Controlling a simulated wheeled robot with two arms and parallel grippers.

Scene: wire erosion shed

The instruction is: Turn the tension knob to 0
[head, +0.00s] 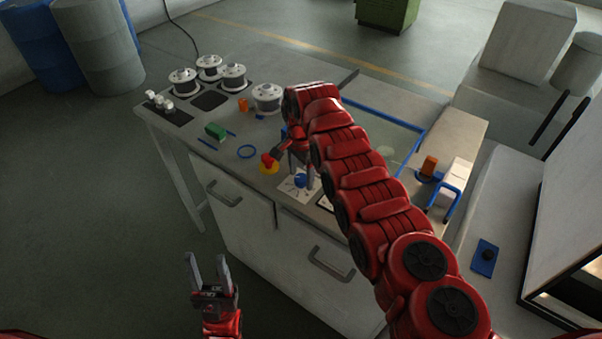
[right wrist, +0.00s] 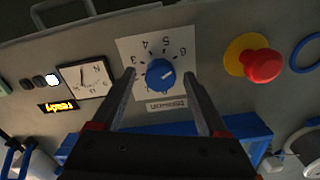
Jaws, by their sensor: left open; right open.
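The blue tension knob (head: 300,181) sits on a pale dial plate at the front of the bench. In the right wrist view the knob (right wrist: 160,74) is seen upside down, with a white pointer mark aimed right and slightly up in the picture. The dial numbers around it (right wrist: 132,45) are partly readable; I cannot tell which one the mark meets. My right gripper (right wrist: 160,80) is open, one finger on each side of the knob, with visible gaps. My left gripper (head: 206,257) is open and empty, low in front of the cabinet.
A red emergency button (right wrist: 262,66) on a yellow base is close beside the dial. A gauge (right wrist: 84,79) and a lit display (right wrist: 58,106) are on the other side.

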